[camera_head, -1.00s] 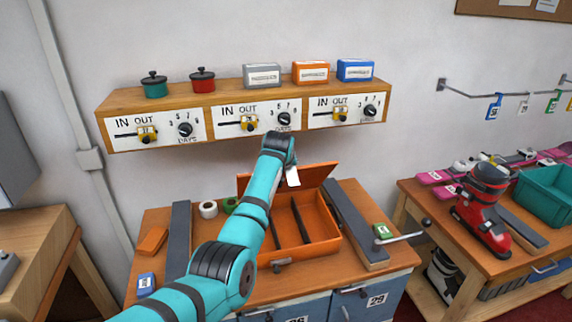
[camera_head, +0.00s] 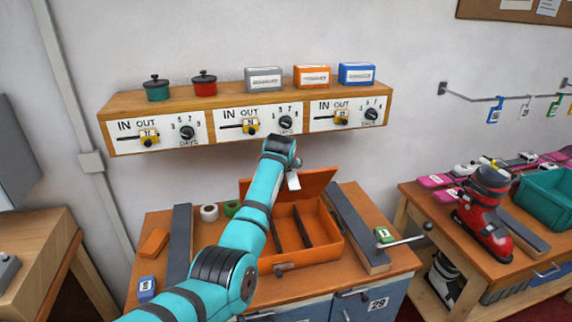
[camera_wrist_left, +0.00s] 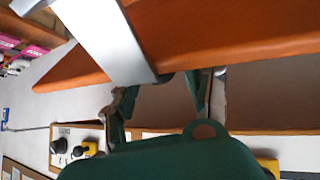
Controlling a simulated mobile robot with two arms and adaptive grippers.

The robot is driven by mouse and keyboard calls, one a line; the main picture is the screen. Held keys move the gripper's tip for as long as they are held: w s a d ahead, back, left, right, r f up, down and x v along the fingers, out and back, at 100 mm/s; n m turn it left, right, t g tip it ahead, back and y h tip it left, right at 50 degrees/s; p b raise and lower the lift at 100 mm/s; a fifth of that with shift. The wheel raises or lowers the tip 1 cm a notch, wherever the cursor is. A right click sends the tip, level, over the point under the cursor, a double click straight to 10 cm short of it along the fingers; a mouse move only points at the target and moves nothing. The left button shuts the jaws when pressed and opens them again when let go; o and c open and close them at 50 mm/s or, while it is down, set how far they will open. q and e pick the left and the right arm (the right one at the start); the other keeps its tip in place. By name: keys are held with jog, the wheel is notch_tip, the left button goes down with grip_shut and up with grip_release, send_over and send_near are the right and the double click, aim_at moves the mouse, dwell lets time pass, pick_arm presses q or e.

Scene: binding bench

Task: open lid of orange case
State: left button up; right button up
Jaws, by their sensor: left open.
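The orange case (camera_head: 327,243) sits on the bench with its inside and dark dividers showing. Its orange lid (camera_head: 318,184) stands raised at the back, and also fills the top of the left wrist view (camera_wrist_left: 240,32). My left arm reaches across the case's left part, its wrist end in front of the lid's upper edge. My left gripper (camera_wrist_left: 163,98) is open close to the lid; a pale grey strip crosses the lid there. I cannot tell whether the fingers touch the lid. My right gripper is out of view.
A wooden shelf (camera_head: 207,105) with dials, sliders, pots and boxes hangs above the case. Grey bars (camera_head: 356,228) lie on both sides of the case. A lever handle (camera_head: 405,238) and a green tag (camera_head: 384,236) are at right. A red boot (camera_head: 487,215) stands on another table.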

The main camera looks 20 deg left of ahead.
pick_arm(q)
jog(key=v, duration=1.2)
